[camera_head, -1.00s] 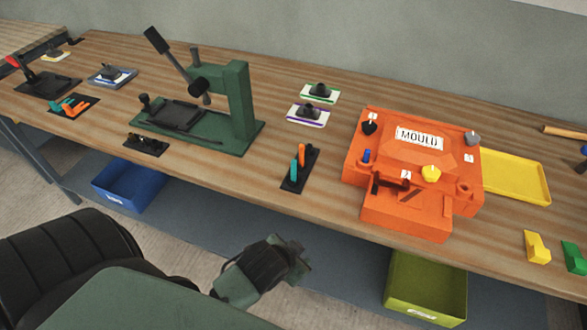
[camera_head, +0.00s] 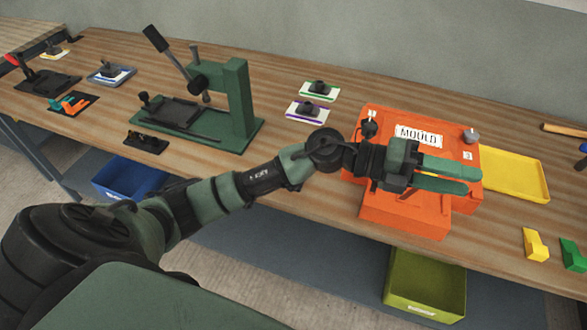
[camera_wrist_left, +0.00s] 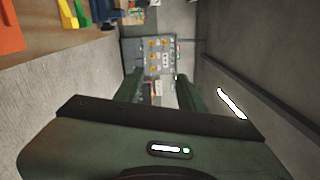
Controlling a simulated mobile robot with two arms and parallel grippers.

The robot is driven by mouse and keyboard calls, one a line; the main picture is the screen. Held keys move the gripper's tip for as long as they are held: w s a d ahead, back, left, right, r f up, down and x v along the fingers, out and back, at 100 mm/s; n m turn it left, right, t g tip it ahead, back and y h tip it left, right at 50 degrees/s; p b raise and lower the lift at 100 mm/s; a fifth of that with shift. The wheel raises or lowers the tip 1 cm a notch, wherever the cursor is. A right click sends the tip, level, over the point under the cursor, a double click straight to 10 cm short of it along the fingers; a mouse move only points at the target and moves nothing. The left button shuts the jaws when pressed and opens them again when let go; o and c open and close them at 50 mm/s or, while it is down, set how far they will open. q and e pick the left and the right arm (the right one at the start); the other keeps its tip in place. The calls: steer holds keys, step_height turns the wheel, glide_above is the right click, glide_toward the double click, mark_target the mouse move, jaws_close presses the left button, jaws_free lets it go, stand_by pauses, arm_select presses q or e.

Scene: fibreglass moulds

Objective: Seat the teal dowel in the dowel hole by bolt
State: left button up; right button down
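The orange mould block (camera_head: 395,216) stands on the bench with its MOULD label (camera_head: 418,133) showing. My left gripper (camera_head: 473,178) is over the right part of the mould. Its two green fingers are apart, and nothing shows between them in the wrist view (camera_wrist_left: 158,90). My left arm and gripper cover the middle of the mould, so the dowel hole and the parts around it are hidden. My right gripper is not in view.
A yellow tray (camera_head: 515,176) lies right of the mould, with yellow (camera_head: 536,244) and green (camera_head: 573,255) blocks in front. A green press (camera_head: 236,105) stands to the left. Another rack (camera_head: 72,104) holds teal and orange pieces at far left. Blue (camera_head: 130,180) and lime (camera_head: 426,285) bins sit below.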

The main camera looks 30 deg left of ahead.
arm_select(q)
steer(key=w+a+f+m+g+y, duration=0.2)
steer(key=a+f+m+g+y, duration=0.25)
steer(key=a+f+y, duration=0.6)
steer(key=a+y, duration=0.2)
steer(key=a, duration=0.5)
steer(key=a+n+g+y, duration=0.1)
steer(key=a+y, duration=0.2)
steer(key=a, duration=0.5)
steer(key=a+n+g+y, duration=0.1)
steer(key=a+y, duration=0.1)
steer(key=a, duration=0.6)
steer(key=shift+s+a+y, duration=0.25)
steer(key=shift+y, duration=0.1)
steer(key=f+p, duration=0.1)
steer(key=f, duration=0.1)
steer(key=f+p, duration=0.1)
steer(key=f, duration=0.1)
steer(key=f+p, duration=0.1)
steer(key=f, duration=0.1)
steer(key=shift+w+a+f, duration=0.1)
steer(key=shift+a+f, duration=0.05)
steer(key=shift+a, duration=0.15)
steer(key=shift+f, duration=0.4)
steer(key=shift+c, duration=0.3)
